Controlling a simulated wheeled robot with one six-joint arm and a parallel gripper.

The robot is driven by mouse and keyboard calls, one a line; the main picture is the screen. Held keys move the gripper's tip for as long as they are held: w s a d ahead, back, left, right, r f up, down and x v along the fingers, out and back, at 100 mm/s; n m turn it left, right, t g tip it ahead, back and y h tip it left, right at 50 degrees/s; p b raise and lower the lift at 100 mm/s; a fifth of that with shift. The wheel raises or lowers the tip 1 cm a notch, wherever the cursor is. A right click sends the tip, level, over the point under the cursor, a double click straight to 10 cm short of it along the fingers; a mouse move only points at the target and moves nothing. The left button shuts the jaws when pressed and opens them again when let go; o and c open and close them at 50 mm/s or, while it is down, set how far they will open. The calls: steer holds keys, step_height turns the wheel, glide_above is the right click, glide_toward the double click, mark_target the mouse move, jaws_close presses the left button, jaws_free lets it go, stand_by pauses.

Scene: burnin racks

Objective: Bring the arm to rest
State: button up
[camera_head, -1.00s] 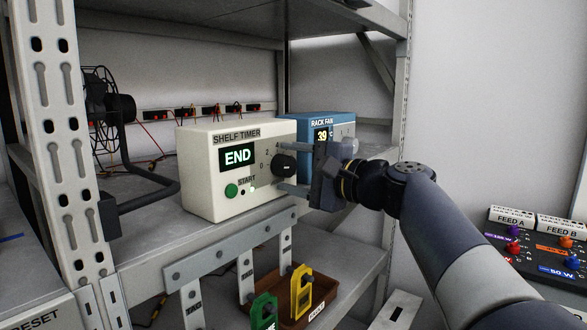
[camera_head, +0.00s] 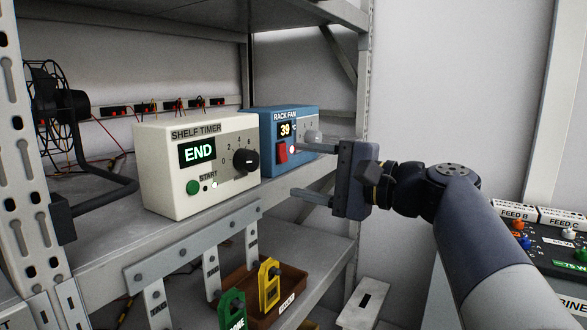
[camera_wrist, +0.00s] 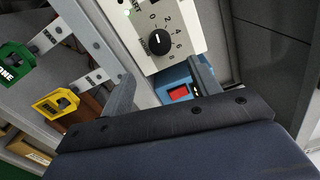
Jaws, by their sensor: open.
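My gripper (camera_head: 305,170) is open and empty in the head view, its two fingers pointing left toward the shelf with a wide gap between them. It is in front of and to the right of the white shelf timer (camera_head: 165,155), apart from its black knob (camera_head: 246,160). The timer display reads END. The upper finger overlaps the front of the blue rack fan box (camera_head: 272,120), which reads 39; I cannot tell whether it touches. In the wrist view the fingers frame the gap, with the timer knob (camera_wrist: 159,42) and the fan's red switch (camera_wrist: 178,92) beyond.
A shelf edge runs below the timer, with hanging tagged strips. Yellow (camera_head: 269,283) and green (camera_head: 232,311) tags hang near a brown tray (camera_head: 294,291) on the lower shelf. A rack post stands at the left. A feed panel (camera_head: 560,245) is at the right.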

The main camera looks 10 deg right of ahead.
mark_target(254, 162)
stand_by(0.3)
steer(key=x, duration=1.1)
steer(key=shift+d, duration=0.1)
